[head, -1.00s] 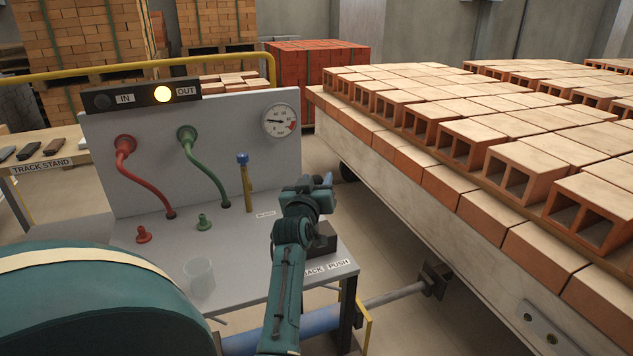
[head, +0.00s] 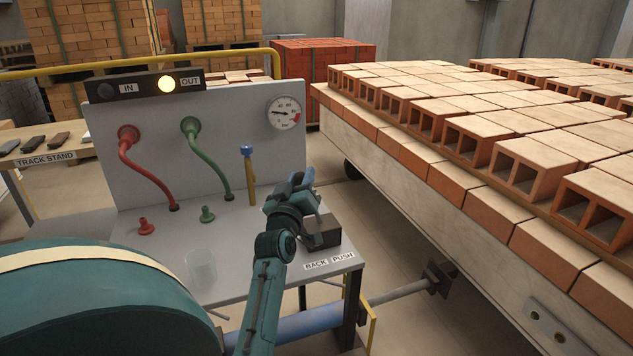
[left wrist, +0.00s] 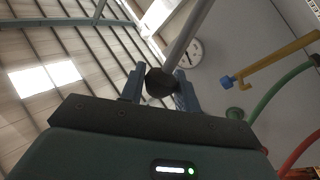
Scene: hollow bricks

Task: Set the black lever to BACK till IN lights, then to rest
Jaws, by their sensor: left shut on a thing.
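My left gripper (head: 302,182) is over the bench's right side, shut on the black lever. In the left wrist view, the lever's black knob (left wrist: 160,82) sits between the two fingers, with its grey rod (left wrist: 188,36) running up the picture. In the head view the lever's rod is mostly hidden by the gripper; its dark base block (head: 322,232) shows behind the BACK and PUSH labels (head: 329,260). On the lamp box (head: 133,86), the OUT lamp (head: 166,84) glows yellow and the IN lamp (head: 106,89) is dark. My right gripper is not in view.
A yellow lever with a blue knob (head: 248,175) stands left of my gripper. Red (head: 140,170) and green (head: 208,158) hoses hang on the panel. A clear cup (head: 201,266) stands at the bench front. A car loaded with hollow bricks (head: 480,150) fills the right.

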